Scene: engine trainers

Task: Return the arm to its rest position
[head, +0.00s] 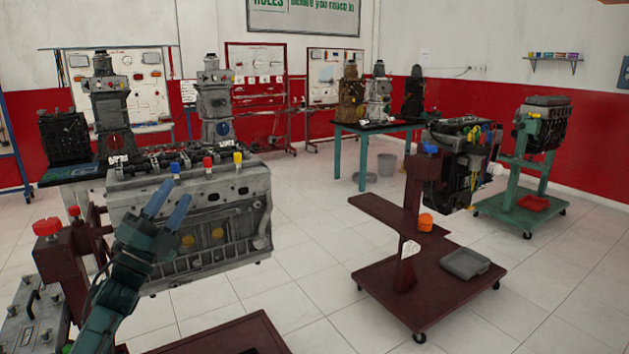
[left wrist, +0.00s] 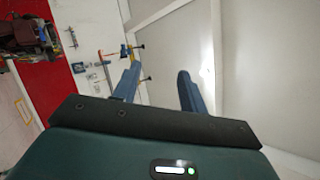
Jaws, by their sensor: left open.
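My left gripper (head: 167,208) is in front of the large grey engine block (head: 192,210) at the left of the head view. Its two blue fingers point up and to the right and stand apart with nothing between them. In the left wrist view the open fingers (left wrist: 157,87) show against the white wall and ceiling. The green left arm comes up from the bottom left of the head view and hides part of the engine and its dark red stand (head: 62,262). My right gripper is not seen in either view.
A dark red wheeled stand (head: 430,280) holds another engine (head: 460,165), with a grey tray (head: 465,263) on its base. A teal stand (head: 535,205) is at the right. A teal table (head: 375,134) stands behind. Tiled floor between the stands is clear.

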